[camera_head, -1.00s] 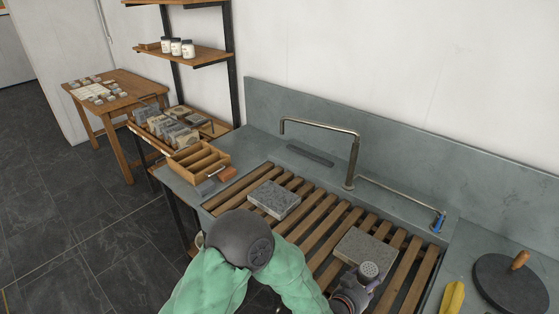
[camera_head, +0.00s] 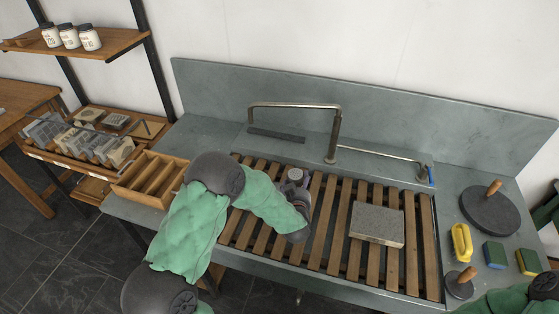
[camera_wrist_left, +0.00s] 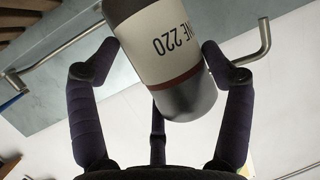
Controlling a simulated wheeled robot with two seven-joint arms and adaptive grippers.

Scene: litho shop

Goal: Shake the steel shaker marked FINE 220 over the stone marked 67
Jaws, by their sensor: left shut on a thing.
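The steel shaker (camera_head: 295,175) is held in my left gripper (camera_head: 296,196) above the wooden slats. In the left wrist view the shaker (camera_wrist_left: 165,50) sits between the fingers of the gripper (camera_wrist_left: 158,70), and its white label reads "NE 220", upside down, with the rest cut off. A grey stone slab (camera_head: 376,223) lies on the slats to the right of the gripper, apart from it. No number can be read on it. The other stone slab is out of sight, apparently behind my left arm. My right gripper is out of view; only part of that arm shows at bottom right.
A bent metal tap (camera_head: 333,130) stands behind the slatted rack (camera_head: 330,240). A round dark disc with a wooden knob (camera_head: 489,208), a yellow tool (camera_head: 461,242) and sponges (camera_head: 494,254) lie at right. A divided wooden box (camera_head: 152,178) stands at left.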

